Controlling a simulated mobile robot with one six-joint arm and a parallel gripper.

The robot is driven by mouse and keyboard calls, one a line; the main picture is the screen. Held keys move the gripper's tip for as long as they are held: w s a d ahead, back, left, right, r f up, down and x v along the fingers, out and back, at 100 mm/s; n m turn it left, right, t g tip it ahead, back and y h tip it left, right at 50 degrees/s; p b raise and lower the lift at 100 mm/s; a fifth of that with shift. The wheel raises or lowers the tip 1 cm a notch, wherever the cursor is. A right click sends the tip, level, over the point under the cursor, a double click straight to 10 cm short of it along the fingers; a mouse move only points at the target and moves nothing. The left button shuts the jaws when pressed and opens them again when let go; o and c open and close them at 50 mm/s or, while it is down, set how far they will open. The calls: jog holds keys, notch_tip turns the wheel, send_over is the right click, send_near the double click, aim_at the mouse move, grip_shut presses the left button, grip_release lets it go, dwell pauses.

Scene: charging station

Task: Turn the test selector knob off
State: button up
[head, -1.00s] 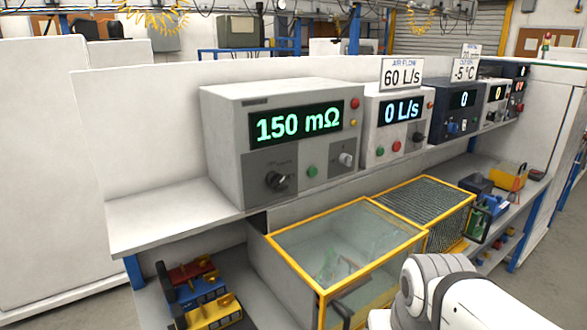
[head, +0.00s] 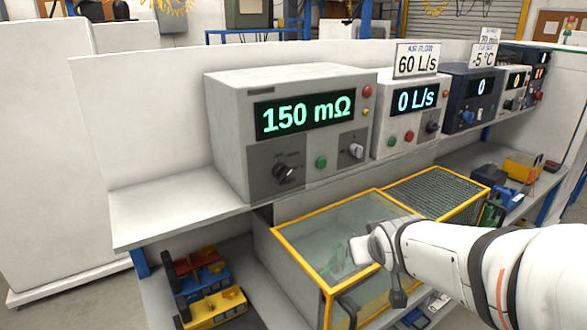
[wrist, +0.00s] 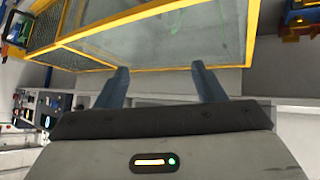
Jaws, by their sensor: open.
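The test instrument (head: 225,135) is a grey box on the shelf with a green display reading 150 mΩ. A black selector knob (head: 285,172) sits on its darker lower-left panel; its markings are too small to read. A smaller light knob (head: 355,151) and a green button (head: 321,163) are to its right. In the wrist view my gripper (wrist: 160,70) is open, with nothing between its two fingers. In the head view my arm reaches in from the right, its end in front of the glass-topped case, below and right of the knob. The knob does not show in the wrist view.
The yellow-framed glass case (head: 320,240) stands below the shelf (head: 170,212). An air-flow unit (head: 385,135) reading 0 L/s stands right of the instrument. Red, blue and yellow tools (head: 205,285) lie lower left. The shelf left of the instrument is bare.

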jog(key=w+a+r+n+t+y+p, duration=0.1)
jog(key=w+a+r+n+t+y, duration=0.3)
jog(key=w+a, duration=0.45)
jog(key=n+t+y+p, duration=0.1)
jog(key=n+t+y, duration=0.15)
jog(key=y, duration=0.45)
send_near(287, 177)
jog(key=w+a+r, duration=0.1)
jog(key=w+a, duration=0.1)
jog(key=shift+n+g+h, duration=0.35)
jog(key=shift+n+h, duration=0.05)
jog(key=shift+n, duration=0.05)
jog(key=p+x, duration=0.2)
jog(key=x, duration=0.5)
jog(key=shift+w+p, duration=0.1)
jog(key=shift+p, duration=0.25)
jog(key=shift+c, duration=0.5)
jog(key=shift+d, duration=0.1)
jog(key=c, duration=0.9)
jog(key=shift+o, duration=0.2)
jog(key=shift+f+b, duration=0.15)
jog(key=shift+b, duration=0.4)
